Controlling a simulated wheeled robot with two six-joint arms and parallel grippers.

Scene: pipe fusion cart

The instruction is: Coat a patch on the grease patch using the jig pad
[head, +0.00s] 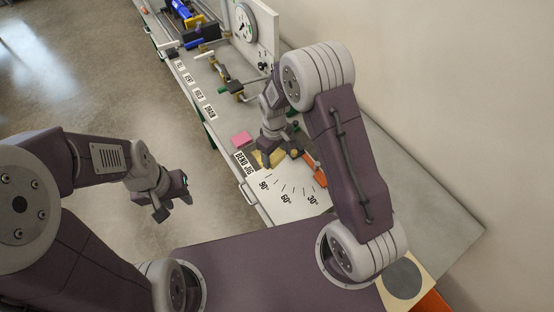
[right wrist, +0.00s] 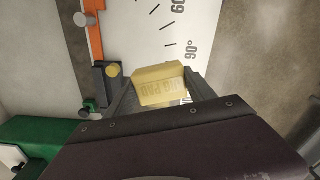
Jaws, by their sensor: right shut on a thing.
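The jig pad (right wrist: 158,80) is a yellow block with lettering on its side. In the right wrist view it sits between the two fingers of my right gripper (right wrist: 160,92), which is shut on it. In the head view the pad (head: 276,156) is partly hidden by my right gripper (head: 270,157), over the far end of the white angle-marked plate. A dark grey round patch (head: 403,279) on a cream board, perhaps the grease patch, lies at the bottom right, well away from the pad. My left gripper (head: 173,203) is open and empty, over the floor left of the cart.
The white bend jig plate (head: 282,207) has angle marks and an orange bar (head: 314,170) at its right. A pink block (head: 242,138) lies beyond it. Labels, fittings and a gauge (head: 244,22) line the cart farther back. Bare grey surface (head: 430,200) lies right of my right arm.

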